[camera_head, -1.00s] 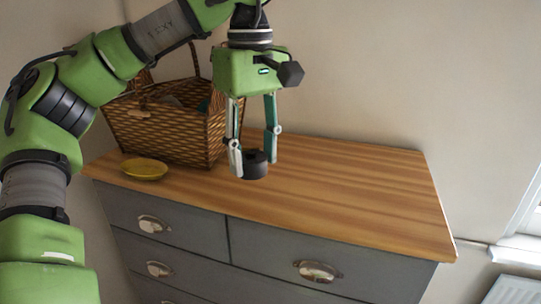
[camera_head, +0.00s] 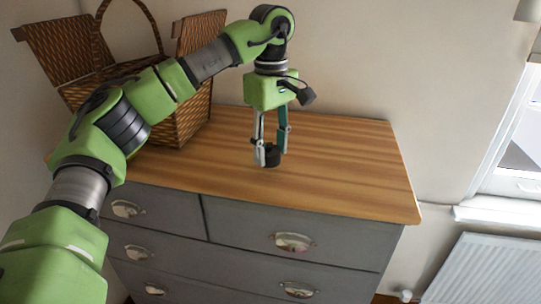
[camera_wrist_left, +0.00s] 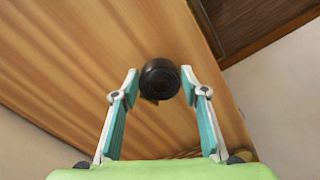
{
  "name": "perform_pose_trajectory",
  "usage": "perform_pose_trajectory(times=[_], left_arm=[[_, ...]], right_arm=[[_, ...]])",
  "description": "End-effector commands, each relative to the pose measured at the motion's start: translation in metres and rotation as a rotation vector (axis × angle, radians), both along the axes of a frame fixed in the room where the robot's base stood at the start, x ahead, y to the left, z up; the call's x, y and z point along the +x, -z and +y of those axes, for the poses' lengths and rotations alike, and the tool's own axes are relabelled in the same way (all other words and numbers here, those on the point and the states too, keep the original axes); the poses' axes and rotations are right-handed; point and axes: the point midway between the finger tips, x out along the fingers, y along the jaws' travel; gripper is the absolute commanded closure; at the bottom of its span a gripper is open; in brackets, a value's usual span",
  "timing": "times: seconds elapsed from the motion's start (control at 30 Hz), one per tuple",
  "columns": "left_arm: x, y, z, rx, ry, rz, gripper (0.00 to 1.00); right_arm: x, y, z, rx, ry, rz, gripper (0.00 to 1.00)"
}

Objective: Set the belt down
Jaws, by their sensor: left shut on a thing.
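The belt (camera_head: 271,157) is a small, dark, rolled-up cylinder. My left gripper (camera_head: 268,146) is shut on it, with one finger on each side, and points down over the wooden top of the dresser (camera_head: 345,165). In the left wrist view the belt (camera_wrist_left: 160,78) sits between the two fingertips, with the wooden top behind it. I cannot tell whether the belt touches the top. My right gripper is not in view.
A wicker basket (camera_head: 190,118) with raised lids stands at the left end of the dresser, partly behind my left arm. The top right of the gripper is clear. A window (camera_head: 515,150) and a white radiator (camera_head: 490,270) are at the right.

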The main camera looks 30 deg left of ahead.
Motion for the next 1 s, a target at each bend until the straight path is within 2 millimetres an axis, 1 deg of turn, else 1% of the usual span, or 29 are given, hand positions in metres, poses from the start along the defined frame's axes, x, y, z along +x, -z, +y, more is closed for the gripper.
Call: perform_pose_trajectory(times=[0.03, 0.17, 0.3, 0.47, 0.6, 0.63, 0.7, 1.0], left_arm=[[-0.001, 0.005, 0.001, 0.001, 0.0, 0.005, 0.84], [-0.001, 0.021, 0.001, 0.001, 0.0, 0.002, 0.84], [-0.001, 0.029, 0.0, 0.0, -0.001, 0.001, 0.84], [-0.001, 0.029, 0.0, 0.0, -0.001, 0.0, 0.84], [-0.001, 0.033, 0.0, -0.001, -0.001, 0.001, 0.84], [-0.001, 0.033, 0.0, -0.001, -0.001, 0.001, 0.57], [-0.001, 0.032, 0.0, 0.0, -0.001, 0.001, 0.43], [-0.001, 0.031, 0.0, 0.0, -0.001, 0.001, 0.43]], right_arm=[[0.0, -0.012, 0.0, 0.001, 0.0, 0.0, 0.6], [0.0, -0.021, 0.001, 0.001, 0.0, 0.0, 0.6], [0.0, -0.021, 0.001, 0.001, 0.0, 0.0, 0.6], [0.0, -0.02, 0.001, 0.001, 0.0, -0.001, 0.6], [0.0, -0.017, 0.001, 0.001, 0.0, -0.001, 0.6], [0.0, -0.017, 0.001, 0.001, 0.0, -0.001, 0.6], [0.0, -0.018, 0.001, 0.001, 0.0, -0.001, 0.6], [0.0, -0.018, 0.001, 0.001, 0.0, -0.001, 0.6]])
